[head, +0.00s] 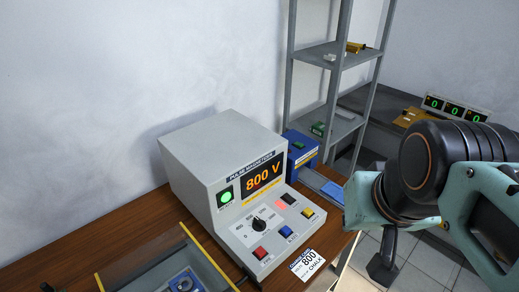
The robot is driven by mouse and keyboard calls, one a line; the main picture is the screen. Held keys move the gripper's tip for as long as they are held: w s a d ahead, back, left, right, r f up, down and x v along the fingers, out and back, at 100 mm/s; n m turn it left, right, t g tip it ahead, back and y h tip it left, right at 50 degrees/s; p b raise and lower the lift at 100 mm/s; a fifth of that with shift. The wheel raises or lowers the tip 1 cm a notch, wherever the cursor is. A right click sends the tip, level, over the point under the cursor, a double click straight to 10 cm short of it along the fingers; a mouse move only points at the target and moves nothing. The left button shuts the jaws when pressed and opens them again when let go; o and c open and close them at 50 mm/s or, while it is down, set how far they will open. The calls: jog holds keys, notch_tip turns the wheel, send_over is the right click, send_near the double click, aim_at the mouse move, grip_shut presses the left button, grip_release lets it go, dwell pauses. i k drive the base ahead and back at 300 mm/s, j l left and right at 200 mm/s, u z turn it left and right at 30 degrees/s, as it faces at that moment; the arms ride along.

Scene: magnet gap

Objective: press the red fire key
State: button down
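The grey pulse magnetizer (205,165) stands on the wooden table. Its display (264,178) reads 800 V in orange, and a round green lamp (225,197) is lit beside it. A red key (260,253) is at the front left of its sloping panel, with a blue key (286,232) and a yellow key (307,213) in a row to its right. A black knob (259,223) sits behind the red key. My gripper (384,266) is at the right, well apart from the panel; only a dark finger part shows clearly, and its opening cannot be made out.
A white card (307,264) reading 800 and CHALK lies at the panel's front right. A clear-covered tray with yellow edges (207,255) is at the lower left. A blue box (300,150) stands behind the magnetizer. A grey shelf rack (287,95) is at the back.

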aim_at(261, 251)
jog(key=u, duration=0.75)
jog(key=k+j+z, duration=0.2)
